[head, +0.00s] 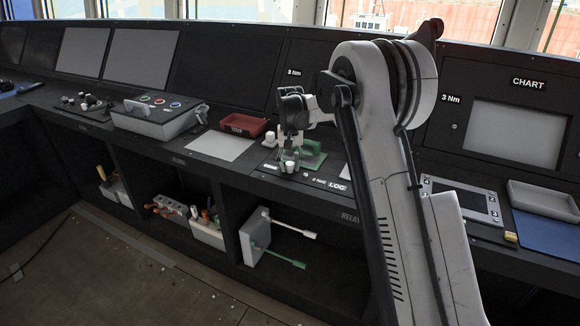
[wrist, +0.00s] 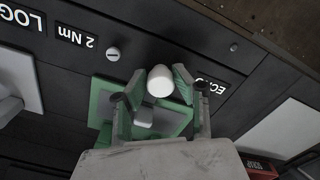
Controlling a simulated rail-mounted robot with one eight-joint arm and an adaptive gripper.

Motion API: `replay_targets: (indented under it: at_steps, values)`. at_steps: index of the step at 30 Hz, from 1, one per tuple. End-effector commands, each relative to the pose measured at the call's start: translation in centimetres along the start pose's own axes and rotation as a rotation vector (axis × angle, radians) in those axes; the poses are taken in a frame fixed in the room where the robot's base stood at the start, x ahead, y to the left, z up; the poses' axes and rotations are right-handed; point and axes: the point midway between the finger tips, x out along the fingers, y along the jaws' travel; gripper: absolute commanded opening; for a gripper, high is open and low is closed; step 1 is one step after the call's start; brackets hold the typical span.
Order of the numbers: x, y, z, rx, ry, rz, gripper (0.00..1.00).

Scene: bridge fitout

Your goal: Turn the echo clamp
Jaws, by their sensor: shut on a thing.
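The echo clamp (wrist: 160,80) shows in the wrist view as a white rounded knob, beside a partly hidden "ECHO" label (wrist: 203,84). My gripper (wrist: 159,90) has its two fingers on either side of this knob and is shut on it. A green plate with a grey block (wrist: 145,116) lies beneath the fingers. In the head view my gripper (head: 290,160) points down at the console top, with white knobs (head: 288,167) and the green piece (head: 314,158) at it. The fingers' exact contact is hard to see there.
A "LOG" label (head: 338,186) marks the neighbouring station. A red tray (head: 242,125) and a white sheet (head: 220,145) lie to the left. A grey tray (head: 543,200) is at the right. Shelves below hold a tool caddy (head: 207,233) and a box with levers (head: 254,235).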

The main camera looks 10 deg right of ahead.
Motion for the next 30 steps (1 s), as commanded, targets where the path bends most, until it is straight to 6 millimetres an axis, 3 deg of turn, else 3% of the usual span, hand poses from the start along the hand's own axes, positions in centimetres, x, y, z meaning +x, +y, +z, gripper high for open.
replay_targets:
  at_steps: [9,25,26,28,30]
  values:
    - [-0.08,-0.07,-0.28,-0.113,0.008,0.0,0.01]
    - [-0.16,-0.21,-0.33,-0.133,0.009,-0.002,0.01]
    - [-0.16,-0.22,-0.34,-0.133,0.009,-0.002,0.32]
    - [-0.15,-0.22,-0.32,-0.133,0.009,-0.002,0.41]
    - [-0.11,-0.19,-0.28,-0.132,0.007,-0.001,0.44]
